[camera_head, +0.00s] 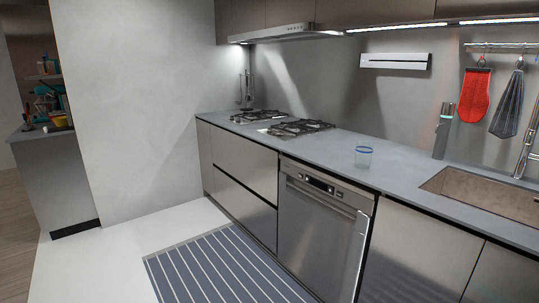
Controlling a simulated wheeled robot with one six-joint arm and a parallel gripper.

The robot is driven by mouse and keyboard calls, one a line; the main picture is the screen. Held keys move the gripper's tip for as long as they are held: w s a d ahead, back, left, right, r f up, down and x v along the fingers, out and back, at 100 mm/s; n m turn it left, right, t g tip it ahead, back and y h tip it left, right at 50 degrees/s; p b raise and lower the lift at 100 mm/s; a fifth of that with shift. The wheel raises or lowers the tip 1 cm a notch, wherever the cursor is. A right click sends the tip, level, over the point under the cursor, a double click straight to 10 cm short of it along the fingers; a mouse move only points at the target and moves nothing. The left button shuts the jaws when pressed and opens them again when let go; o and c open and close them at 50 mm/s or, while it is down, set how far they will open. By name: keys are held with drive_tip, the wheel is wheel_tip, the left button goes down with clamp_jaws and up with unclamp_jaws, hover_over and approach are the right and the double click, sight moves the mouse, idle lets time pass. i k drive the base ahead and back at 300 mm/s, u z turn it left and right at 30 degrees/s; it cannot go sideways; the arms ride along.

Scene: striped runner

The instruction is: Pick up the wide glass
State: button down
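A clear glass (363,157) with a blue rim stands upright on the grey countertop (345,150), between the gas hob and the sink. It looks short and wide, and nothing touches it. My gripper is not in the head view, so its state is hidden.
A gas hob (300,128) is left of the glass. A sink (490,196) and a grey bottle (443,131) are to its right. A dishwasher (320,230) is below the counter. A striped runner (225,268) lies on the clear floor in front.

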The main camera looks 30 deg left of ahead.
sight(364, 150)
drive_tip(key=u, duration=0.2)
drive_tip(key=k, duration=0.45)
drive_tip(key=u, duration=0.4)
drive_tip(key=i, duration=0.55)
drive_tip(key=u, duration=0.65)
drive_tip(key=i, duration=1.35)
drive_tip(key=z, duration=1.55)
drive_tip(key=i, duration=1)
drive_tip(key=z, duration=0.25)
